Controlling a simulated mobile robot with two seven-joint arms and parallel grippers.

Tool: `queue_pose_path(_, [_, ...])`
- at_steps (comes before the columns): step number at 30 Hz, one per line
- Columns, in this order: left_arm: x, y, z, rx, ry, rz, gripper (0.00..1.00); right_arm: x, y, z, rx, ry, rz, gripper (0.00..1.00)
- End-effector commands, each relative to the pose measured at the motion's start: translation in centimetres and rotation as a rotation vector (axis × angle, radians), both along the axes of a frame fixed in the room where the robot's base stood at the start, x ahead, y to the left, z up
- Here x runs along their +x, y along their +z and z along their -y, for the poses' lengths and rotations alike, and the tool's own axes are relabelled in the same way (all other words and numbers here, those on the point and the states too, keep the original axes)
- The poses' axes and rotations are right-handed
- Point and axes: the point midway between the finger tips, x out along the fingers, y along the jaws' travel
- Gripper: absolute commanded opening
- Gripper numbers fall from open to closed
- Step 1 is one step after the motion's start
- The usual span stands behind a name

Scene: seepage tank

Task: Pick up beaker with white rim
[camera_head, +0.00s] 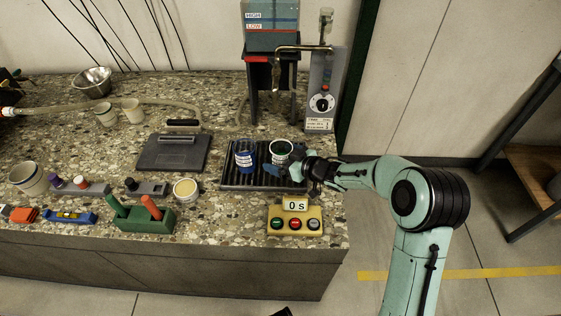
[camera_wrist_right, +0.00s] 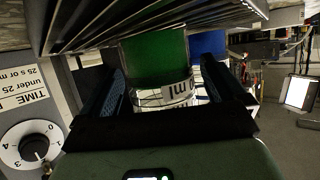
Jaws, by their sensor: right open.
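A beaker with a white rim (camera_head: 280,148) and green inside stands upright on the black ribbed rack. My right gripper (camera_head: 290,168) reaches in from the right at the beaker's near side and partly hides its lower part. In the right wrist view, which is upside down, the green beaker (camera_wrist_right: 155,62) with a white "ml" label sits between the two open fingers (camera_wrist_right: 165,90). I cannot tell whether they touch it. A blue beaker (camera_head: 245,155) stands just left of it on the rack, also visible behind it in the wrist view (camera_wrist_right: 207,45).
The ribbed rack (camera_head: 232,179) sits near the counter's right edge. A yellow button box (camera_head: 294,220) is in front; a timer panel (camera_head: 322,98) and a tank stand behind. A green block (camera_head: 142,218), a cream cup (camera_head: 186,188) and a dark plate (camera_head: 172,154) are to the left.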

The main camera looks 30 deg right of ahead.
Motion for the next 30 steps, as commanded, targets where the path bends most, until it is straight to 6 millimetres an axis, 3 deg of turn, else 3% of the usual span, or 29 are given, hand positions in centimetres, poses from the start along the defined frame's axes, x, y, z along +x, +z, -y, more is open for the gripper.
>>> queue_pose_path(8, [0.15,-0.06,-0.08,0.002,0.002,0.004,0.43,0.37,-0.03,-0.14,0.000,0.000,0.001,0.97])
queue_pose_path(14, [0.13,-0.06,-0.07,0.001,0.002,0.003,0.43,0.35,-0.04,-0.12,-0.001,0.000,0.001,0.35])
queue_pose_path(30, [-0.29,0.34,0.12,-0.004,-0.002,-0.007,0.43,0.37,0.74,-0.14,-0.002,0.001,0.004,0.35])
